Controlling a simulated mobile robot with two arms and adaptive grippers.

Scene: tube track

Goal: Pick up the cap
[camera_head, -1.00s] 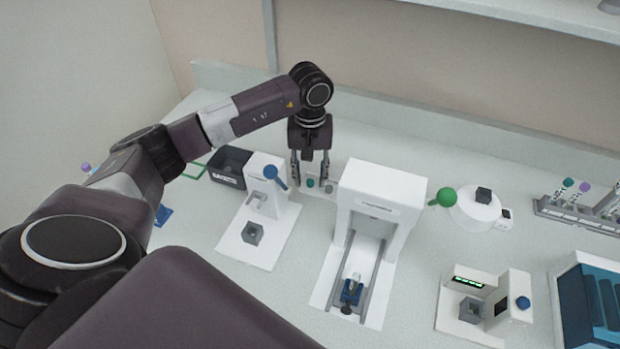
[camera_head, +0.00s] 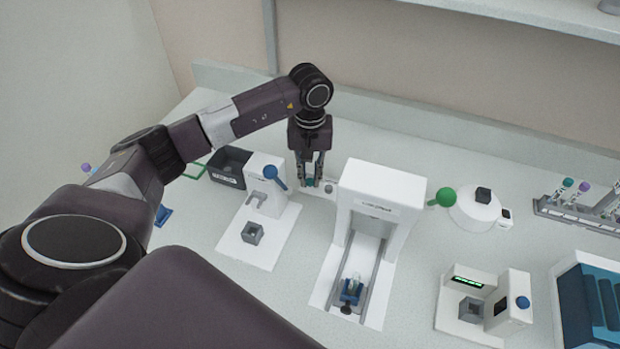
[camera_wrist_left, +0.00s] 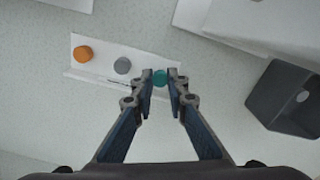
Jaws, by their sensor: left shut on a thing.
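The teal cap (camera_head: 310,182) is between the fingertips of my left gripper (camera_head: 309,180), low over the table behind the white machines. It also shows in the left wrist view as a small teal disc (camera_wrist_left: 160,77), with a fingertip against each side. My left gripper (camera_wrist_left: 160,82) is shut on it. The cap is at the end of a small white rack (camera_wrist_left: 100,60), which also holds a grey cap (camera_wrist_left: 122,65) and an orange cap (camera_wrist_left: 82,54). My right gripper is in neither view.
A white device with a blue-knobbed lever (camera_head: 270,172) stands left of the gripper, with a black bin (camera_head: 228,168) behind it. A tube rack (camera_head: 580,212) is far right.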

